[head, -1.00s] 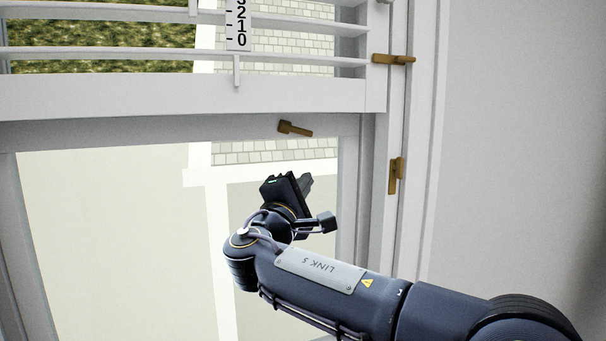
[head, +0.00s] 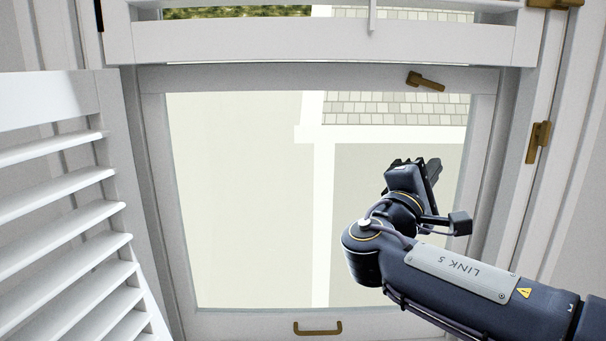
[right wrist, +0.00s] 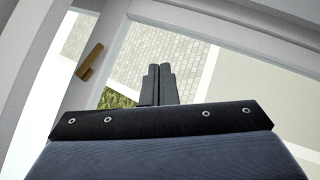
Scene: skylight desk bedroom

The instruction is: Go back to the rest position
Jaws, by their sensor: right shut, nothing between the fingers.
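My right gripper (head: 430,168) is in front of the lower window pane in the head view, toward its right side. Its arm comes in from the lower right. In the right wrist view its two fingers (right wrist: 158,84) are together, with nothing between them. It appears apart from the window frame and the handles. My left gripper is not in view.
A white window frame (head: 152,190) surrounds the lower pane, with a brass handle (head: 425,81) at its top and a brass pull (head: 318,328) at its bottom. A louvred shutter (head: 60,215) stands at left. Another brass handle (head: 538,142) is at right; one handle shows in the right wrist view (right wrist: 90,62).

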